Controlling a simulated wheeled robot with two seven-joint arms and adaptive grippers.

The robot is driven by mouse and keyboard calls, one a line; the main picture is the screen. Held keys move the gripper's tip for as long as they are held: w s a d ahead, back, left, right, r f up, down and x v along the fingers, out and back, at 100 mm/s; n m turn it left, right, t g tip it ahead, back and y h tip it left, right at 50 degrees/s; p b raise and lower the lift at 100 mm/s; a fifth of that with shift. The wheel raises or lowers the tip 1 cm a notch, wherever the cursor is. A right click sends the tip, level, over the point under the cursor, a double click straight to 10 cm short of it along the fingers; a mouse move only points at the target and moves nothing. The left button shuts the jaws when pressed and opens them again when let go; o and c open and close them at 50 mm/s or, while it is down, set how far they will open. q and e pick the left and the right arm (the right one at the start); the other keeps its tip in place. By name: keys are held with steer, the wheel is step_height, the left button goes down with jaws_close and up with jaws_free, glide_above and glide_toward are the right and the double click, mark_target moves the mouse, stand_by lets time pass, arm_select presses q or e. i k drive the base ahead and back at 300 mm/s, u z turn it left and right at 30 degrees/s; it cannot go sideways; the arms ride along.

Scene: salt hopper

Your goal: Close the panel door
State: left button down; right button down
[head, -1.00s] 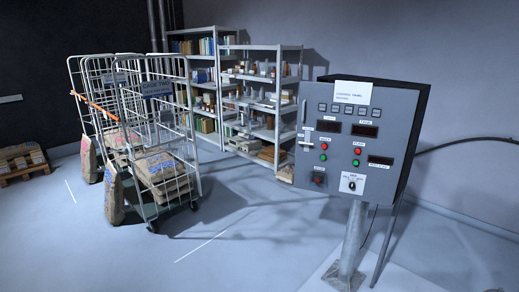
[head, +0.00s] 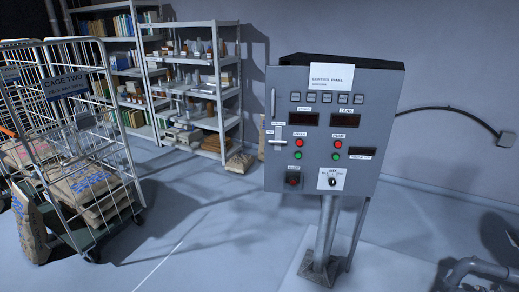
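The grey control panel (head: 333,135) stands on a metal post (head: 325,232) right of centre in the head view. Its front face carries a white label (head: 332,76), dark displays, red and green buttons and a rotary knob (head: 332,180). A long vertical handle (head: 273,103) is at the face's left edge, with a small latch-like part (head: 277,141) below it. I cannot tell whether the front face is fully shut against the box.
A wire cage trolley (head: 85,150) with sacks stands at the left. Shelving (head: 200,90) with boxes and bottles is behind. A sack (head: 240,162) sits by the shelves. The floor before the panel looks clear.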

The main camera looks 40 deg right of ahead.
mark_target(320, 105)
steer(key=z, duration=0.3)
steer(key=i, duration=0.75)
steer(key=z, duration=1.2)
steer(key=i, duration=0.65)
steer(key=z, duration=0.7)
